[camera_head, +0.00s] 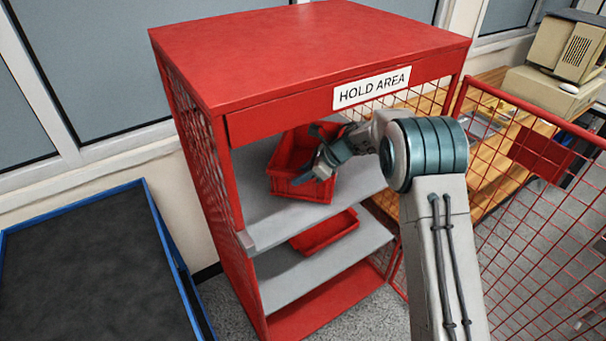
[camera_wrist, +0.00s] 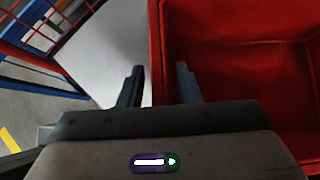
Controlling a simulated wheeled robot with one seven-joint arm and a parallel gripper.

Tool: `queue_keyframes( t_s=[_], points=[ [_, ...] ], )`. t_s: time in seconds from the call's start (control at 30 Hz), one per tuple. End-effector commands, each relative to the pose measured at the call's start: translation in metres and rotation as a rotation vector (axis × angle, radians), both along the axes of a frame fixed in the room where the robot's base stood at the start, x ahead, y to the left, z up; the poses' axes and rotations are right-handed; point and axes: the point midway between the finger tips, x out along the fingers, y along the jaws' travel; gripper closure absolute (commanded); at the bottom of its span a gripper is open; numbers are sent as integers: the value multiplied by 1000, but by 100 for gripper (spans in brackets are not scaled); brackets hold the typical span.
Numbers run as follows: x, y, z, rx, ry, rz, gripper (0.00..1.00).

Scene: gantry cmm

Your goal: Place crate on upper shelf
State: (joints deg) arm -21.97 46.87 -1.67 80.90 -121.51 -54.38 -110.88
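A red crate (camera_head: 287,152) is on the grey upper shelf (camera_head: 262,207) of the red cabinet, turned at an angle to the shelf's front edge. My gripper (camera_head: 308,157) is at the crate's right side, and my wrist partly hides the crate. In the wrist view, the two dark fingers of my gripper (camera_wrist: 161,88) are spread apart. The crate's wall (camera_wrist: 156,45) shows between them, with a light gap beside the left finger. The open inside of the crate fills the right of that view. I cannot tell whether the right finger touches the wall.
A second red crate (camera_head: 325,233) is on the lower shelf. The cabinet's red top (camera_head: 310,45) and "HOLD AREA" sign (camera_head: 372,88) are above my wrist. A red mesh panel (camera_head: 530,200) stands right of my arm. A blue-edged dark table (camera_head: 90,265) is at left.

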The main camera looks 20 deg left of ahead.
Motion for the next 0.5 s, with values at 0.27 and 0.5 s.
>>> queue_keyframes(
  t_s=[0.27, 0.5],
  points=[
    [0, 0, 1, 0, 0, 0, 63],
    [3, -16, 16, 0, -5, -2, 63]
  ],
)
